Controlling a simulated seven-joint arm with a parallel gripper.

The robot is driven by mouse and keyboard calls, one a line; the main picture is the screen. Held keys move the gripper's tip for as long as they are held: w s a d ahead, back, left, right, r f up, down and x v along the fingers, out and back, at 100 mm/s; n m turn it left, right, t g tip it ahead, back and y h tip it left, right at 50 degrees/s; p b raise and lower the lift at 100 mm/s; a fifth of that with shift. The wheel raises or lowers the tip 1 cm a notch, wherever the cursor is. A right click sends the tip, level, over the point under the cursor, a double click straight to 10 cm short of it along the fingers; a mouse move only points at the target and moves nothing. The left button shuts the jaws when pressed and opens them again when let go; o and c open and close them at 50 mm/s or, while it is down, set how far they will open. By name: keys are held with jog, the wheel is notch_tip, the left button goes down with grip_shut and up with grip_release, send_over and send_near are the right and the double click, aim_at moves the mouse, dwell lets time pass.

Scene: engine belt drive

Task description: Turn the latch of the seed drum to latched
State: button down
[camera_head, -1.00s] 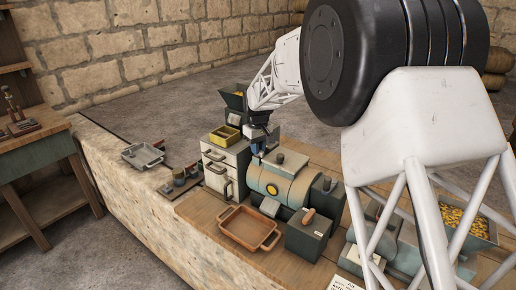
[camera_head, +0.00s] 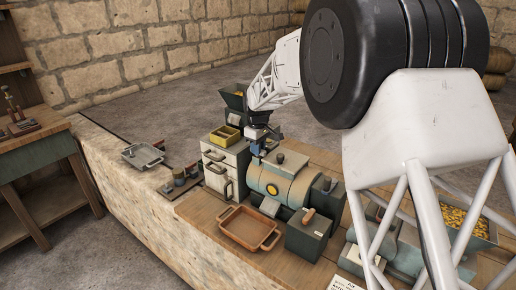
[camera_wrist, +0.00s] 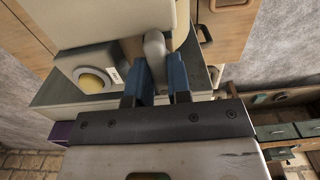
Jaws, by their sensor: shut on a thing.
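The seed drum (camera_head: 287,188), a cream cylinder with teal ends, lies on its side on the wooden bench. My gripper (camera_head: 258,148) is at its far left end, beside the drawer cabinet, pointing down. In the wrist view my gripper (camera_wrist: 162,84) has its two blue fingers on either side of a grey rounded lever (camera_wrist: 154,48), which looks like the latch. The fingers are shut on it. The lever's lower end is hidden between the fingers. A cream surface (camera_wrist: 90,18), perhaps the drum, fills the top of the wrist view. The latch is too small to read in the head view.
A cream drawer cabinet (camera_head: 222,172) with a yellow tray (camera_head: 226,135) stands close left of my gripper. A copper-coloured tray (camera_head: 240,228) lies in front of the drum, and a dark box (camera_head: 308,236) stands to its right.

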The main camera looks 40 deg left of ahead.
jog(key=c, duration=1.1)
grip_release()
jog(key=shift+o, duration=0.2)
jog(key=shift+r, duration=0.15)
jog(key=shift+r, duration=3.8)
